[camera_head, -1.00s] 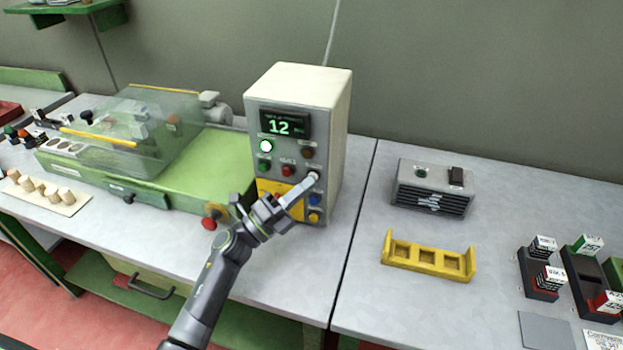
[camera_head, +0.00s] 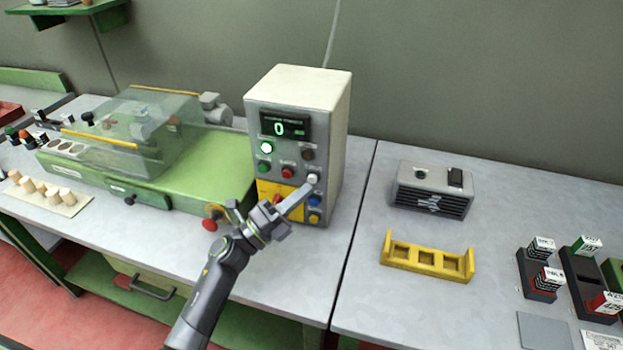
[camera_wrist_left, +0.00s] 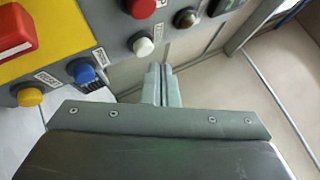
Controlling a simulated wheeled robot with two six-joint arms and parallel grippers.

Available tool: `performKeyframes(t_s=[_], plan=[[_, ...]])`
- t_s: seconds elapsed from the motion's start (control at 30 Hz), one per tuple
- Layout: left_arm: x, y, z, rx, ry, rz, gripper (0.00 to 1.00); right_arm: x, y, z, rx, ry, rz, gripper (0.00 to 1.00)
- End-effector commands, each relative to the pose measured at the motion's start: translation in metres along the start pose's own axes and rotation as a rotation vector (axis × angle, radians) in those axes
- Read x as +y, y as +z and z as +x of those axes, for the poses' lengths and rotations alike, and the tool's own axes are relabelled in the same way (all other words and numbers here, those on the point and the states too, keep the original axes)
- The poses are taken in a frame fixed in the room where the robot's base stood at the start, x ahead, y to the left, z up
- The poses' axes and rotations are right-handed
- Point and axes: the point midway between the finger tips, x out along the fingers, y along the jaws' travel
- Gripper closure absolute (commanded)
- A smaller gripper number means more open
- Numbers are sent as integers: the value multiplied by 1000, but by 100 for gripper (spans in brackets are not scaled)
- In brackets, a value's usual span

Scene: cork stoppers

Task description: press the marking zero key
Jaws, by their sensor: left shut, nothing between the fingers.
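A cream control box (camera_head: 333,130) with a grey front panel stands on the bench, its display (camera_head: 285,126) reading 0. A white key (camera_head: 312,179) sits at the panel's right side and also shows in the left wrist view (camera_wrist_left: 143,46). Its label is too small to read, so I cannot confirm it is the marking zero key. My left gripper (camera_head: 306,188) is shut and empty, its tips just below and in front of the white key, apparently a little apart from it. The closed fingers (camera_wrist_left: 157,74) show in the left wrist view. My right gripper is not in view.
A blue key (camera_head: 314,201) and a yellow key (camera_head: 314,217) sit below the white one. A red switch (camera_head: 278,198) on a yellow plate is close left. A green machine (camera_head: 205,165) stands left; a grey box (camera_head: 432,190) and yellow holder (camera_head: 427,258) are right.

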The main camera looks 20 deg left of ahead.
Motion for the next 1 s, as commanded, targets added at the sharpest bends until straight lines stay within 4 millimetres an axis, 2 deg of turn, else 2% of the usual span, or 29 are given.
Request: performKeyframes(t_s=[0.27,0.7,1.0], plan=[[-4,-3,-4,0,0,0,100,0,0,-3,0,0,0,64],[-24,-24,-32,0,1,-1,100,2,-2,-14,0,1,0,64],[-25,-25,-35,0,0,0,100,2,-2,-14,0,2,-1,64]])
